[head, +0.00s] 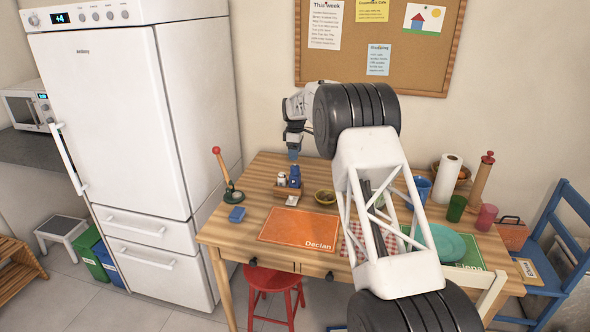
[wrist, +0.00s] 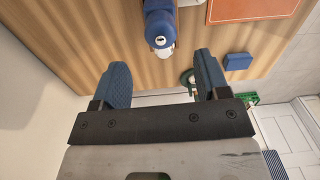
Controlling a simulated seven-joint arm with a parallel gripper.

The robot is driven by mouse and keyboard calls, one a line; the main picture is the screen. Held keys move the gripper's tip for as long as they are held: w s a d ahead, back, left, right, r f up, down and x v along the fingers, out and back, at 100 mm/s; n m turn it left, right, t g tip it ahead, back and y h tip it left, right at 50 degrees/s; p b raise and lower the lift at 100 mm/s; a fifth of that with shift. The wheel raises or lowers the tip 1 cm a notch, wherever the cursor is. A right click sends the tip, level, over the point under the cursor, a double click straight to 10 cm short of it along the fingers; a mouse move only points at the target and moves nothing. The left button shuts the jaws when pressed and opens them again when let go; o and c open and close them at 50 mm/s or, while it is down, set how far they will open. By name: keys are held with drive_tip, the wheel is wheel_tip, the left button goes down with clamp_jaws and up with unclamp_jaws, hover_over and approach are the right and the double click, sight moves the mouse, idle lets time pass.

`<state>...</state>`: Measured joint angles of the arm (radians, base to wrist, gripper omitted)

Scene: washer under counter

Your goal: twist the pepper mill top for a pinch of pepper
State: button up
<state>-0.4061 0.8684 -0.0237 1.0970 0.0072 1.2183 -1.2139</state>
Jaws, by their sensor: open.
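A small blue mill-like item (head: 295,174) stands at the small wooden caddy (head: 288,191) on the left part of the table. In the wrist view a blue rounded top with a small silvery knob (wrist: 160,26), likely the pepper mill, shows at the top edge, beyond the fingertips. A whitish rounded thing (wrist: 167,53) shows partly beneath it. My gripper (head: 293,154) hangs above the caddy, pointing down. In the wrist view my gripper (wrist: 163,72) has its two blue fingers wide apart, with nothing between them.
A red-knobbed lever on a green base (head: 232,195) and a blue block (head: 237,214) stand left of the caddy. An orange placemat (head: 298,228) lies in front, and a small bowl (head: 325,197) is to the right. A tall wooden piece with a red top (head: 482,180) stands far right.

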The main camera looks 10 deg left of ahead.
sight(295, 166)
drive_tip(key=shift+f, duration=0.15)
idle(0.4)
drive_tip(key=shift+s+f, duration=0.1)
drive_tip(key=shift+f, duration=3.65)
drive_tip(key=c, duration=0.9)
